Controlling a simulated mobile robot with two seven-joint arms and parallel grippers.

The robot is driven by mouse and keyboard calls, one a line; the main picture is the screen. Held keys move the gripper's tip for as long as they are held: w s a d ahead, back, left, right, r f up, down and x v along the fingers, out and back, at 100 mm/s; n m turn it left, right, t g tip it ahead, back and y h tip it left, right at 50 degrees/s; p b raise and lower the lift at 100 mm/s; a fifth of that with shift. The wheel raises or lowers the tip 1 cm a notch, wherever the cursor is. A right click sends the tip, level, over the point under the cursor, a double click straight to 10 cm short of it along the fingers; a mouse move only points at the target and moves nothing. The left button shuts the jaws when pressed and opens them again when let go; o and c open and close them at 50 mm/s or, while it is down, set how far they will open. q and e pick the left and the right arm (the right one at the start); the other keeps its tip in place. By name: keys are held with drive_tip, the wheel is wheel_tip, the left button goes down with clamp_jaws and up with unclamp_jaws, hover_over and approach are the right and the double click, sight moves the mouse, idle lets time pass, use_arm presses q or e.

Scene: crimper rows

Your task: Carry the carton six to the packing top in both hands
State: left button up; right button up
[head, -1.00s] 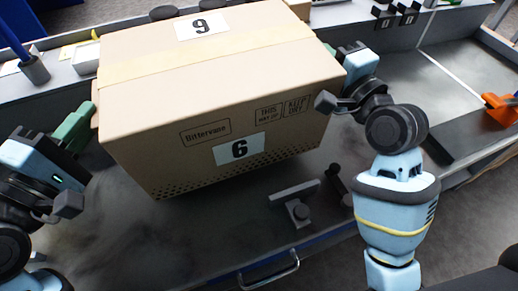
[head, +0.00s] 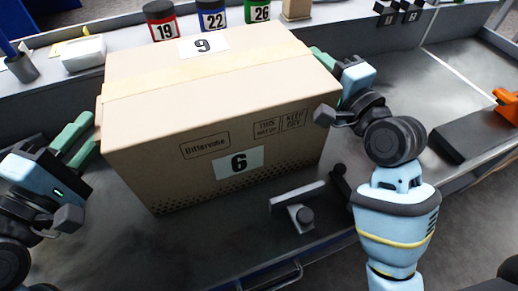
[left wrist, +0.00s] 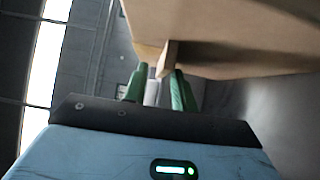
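The carton six (head: 190,115) is a large brown taped box, with a "6" label on its front and a label reading "9" from here on top. It is upright over the grey worktop (head: 225,240) and appears to rest on it. My left gripper (head: 82,138) is at its left side, green fingers spread. The left wrist view shows the fingers (left wrist: 158,85) apart, with a thin cardboard edge of the carton (left wrist: 225,35) near their tips. My right gripper (head: 328,72) is at the right side; one green finger stands out beyond the carton, the other is mostly hidden.
Jars numbered 19 (head: 162,22), 22 (head: 212,16) and 26 (head: 257,12) stand behind the carton. A grey metal fixture (head: 298,207) is close in front of it. An orange-handled tool (head: 505,103) lies at the right.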

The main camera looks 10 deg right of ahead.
drive_tip(key=shift+o, duration=0.3)
drive_tip(key=shift+s, duration=0.1)
drive_tip(key=shift+s, duration=0.25)
drive_tip(key=v, duration=1.1)
drive_tip(key=shift+s, duration=0.2)
